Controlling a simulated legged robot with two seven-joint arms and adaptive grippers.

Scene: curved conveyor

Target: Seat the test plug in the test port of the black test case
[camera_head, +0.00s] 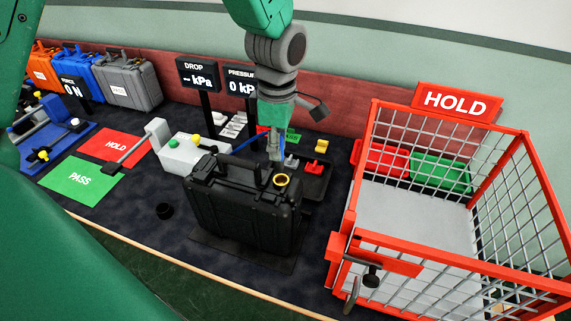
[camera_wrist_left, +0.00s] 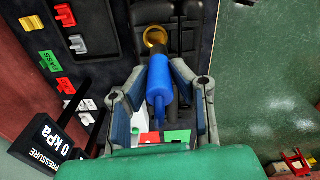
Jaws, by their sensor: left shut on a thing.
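The black test case (camera_head: 232,214) stands upright on a dark mat. Its test port (camera_head: 282,180), a brass-yellow ring, is on the top right; the ring also shows in the wrist view (camera_wrist_left: 155,36). My left gripper (camera_head: 275,155) reaches down from above, just behind the port. In the wrist view its fingers (camera_wrist_left: 160,84) are shut on the blue test plug (camera_wrist_left: 160,76). The plug's far end points at the ring and overlaps its near edge; I cannot tell whether it touches or enters. A blue hose (camera_head: 243,146) shows left of the gripper. My right gripper is not in view.
A red wire cage (camera_head: 350,238) marked HOLD stands close right of the case. A grey-white box with coloured knobs (camera_head: 183,155) is behind left. A tray (camera_head: 318,183) with small caps is behind right. PASS (camera_head: 78,178) and HOLD (camera_head: 112,145) mats lie left.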

